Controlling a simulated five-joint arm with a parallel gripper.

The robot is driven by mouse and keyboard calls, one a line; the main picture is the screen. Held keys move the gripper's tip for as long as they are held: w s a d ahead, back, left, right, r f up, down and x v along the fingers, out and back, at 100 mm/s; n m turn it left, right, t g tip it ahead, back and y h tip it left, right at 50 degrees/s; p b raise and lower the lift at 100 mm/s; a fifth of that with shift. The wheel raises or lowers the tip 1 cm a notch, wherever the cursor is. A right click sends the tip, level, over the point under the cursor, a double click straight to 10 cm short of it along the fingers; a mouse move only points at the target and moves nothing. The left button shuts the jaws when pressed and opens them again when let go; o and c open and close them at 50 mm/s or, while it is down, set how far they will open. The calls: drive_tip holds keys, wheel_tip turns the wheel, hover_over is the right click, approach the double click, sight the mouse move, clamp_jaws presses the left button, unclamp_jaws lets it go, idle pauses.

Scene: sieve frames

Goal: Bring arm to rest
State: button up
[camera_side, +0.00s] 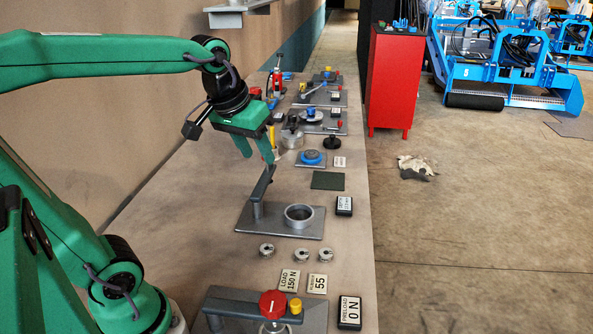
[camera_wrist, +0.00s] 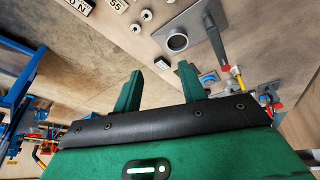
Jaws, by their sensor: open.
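My green gripper (camera_side: 257,154) hangs over the bench in the side view, fingers pointing down and spread apart. Nothing shows between them. A grey plate (camera_side: 247,222) with a metal ring (camera_side: 299,215) and a dark lever arm (camera_side: 263,184) is on the bench in front of the gripper. The ring also shows in the wrist view (camera_wrist: 178,42). The gripper appears clear of the plate, though the exact height is hard to tell.
Small metal rings (camera_side: 301,254), label plates (camera_side: 290,281) and a red-knobbed fixture (camera_side: 272,304) are at the near end of the bench. Several fixtures stand farther back, including a blue disc (camera_side: 311,157). The bench's left side is largely bare, along a wall (camera_side: 95,105).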

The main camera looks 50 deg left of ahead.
drive_tip(key=s+d+f+m+t, duration=0.1)
drive_tip(key=s+d+f+m, duration=0.2)
drive_tip(key=s, duration=0.4)
drive_tip(key=shift+s+d+f+m+h, duration=0.3)
drive_tip(key=shift+s+d+f+m, duration=0.1)
drive_tip(key=shift+f, duration=0.3)
